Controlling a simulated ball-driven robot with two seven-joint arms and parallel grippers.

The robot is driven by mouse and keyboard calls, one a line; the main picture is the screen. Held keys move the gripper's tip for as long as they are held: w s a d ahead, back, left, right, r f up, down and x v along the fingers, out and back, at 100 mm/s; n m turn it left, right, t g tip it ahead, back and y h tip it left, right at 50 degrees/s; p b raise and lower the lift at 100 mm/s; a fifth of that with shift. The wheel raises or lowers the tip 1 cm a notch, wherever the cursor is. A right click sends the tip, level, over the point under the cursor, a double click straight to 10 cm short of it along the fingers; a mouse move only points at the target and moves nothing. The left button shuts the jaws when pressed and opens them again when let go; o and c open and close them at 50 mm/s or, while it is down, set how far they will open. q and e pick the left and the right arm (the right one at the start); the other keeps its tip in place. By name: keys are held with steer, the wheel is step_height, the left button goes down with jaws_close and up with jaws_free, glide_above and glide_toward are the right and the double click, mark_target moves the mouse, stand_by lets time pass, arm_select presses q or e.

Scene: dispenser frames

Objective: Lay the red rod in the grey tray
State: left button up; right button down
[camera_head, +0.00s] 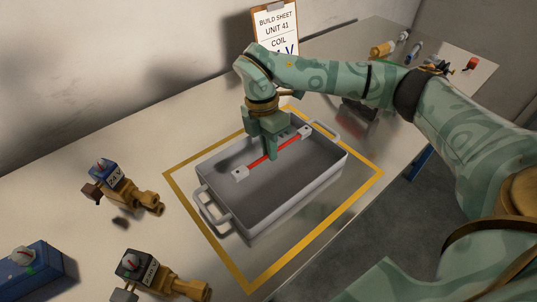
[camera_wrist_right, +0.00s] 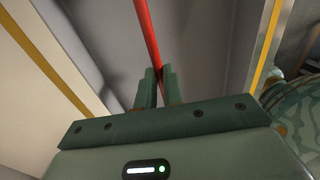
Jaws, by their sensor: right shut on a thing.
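The red rod (camera_head: 265,157) has a pale block at each end and lies slanted over the inside of the grey tray (camera_head: 268,225). My right gripper (camera_head: 271,152) reaches down from above the tray and is shut on the rod near its middle. In the right wrist view the red rod (camera_wrist_right: 146,32) runs up from between the two fingers of my right gripper (camera_wrist_right: 158,90). I cannot tell whether the rod touches the tray or hangs just above its floor. My left gripper is not in view.
A yellow outline (camera_head: 315,245) surrounds the tray on the table. Brass valves with coils (camera_head: 103,178) (camera_head: 134,266) and a blue box (camera_head: 38,272) stand at left. A clipboard (camera_head: 275,25) leans behind. Small parts lie on a sheet (camera_head: 470,72) at the far right.

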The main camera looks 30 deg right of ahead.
mark_target(271, 165)
step_height(271, 165, down, 2)
steer(key=shift+f+b, duration=0.2)
steer(key=shift+b, duration=0.1)
steer(key=shift+r, duration=0.15)
steer(key=shift+s+f, duration=0.35)
steer(key=shift+f, duration=0.4)
steer(key=c, duration=1.6)
jaws_free()
steer(key=shift+o, duration=0.4)
steer(key=shift+s, duration=0.1)
steer(key=shift+r, duration=0.2)
steer(key=w+r+p, duration=0.3)
steer(key=r+p, duration=0.1)
steer(key=r, duration=0.8)
steer(key=shift+w+r, duration=0.15)
steer(key=shift+r, duration=0.25)
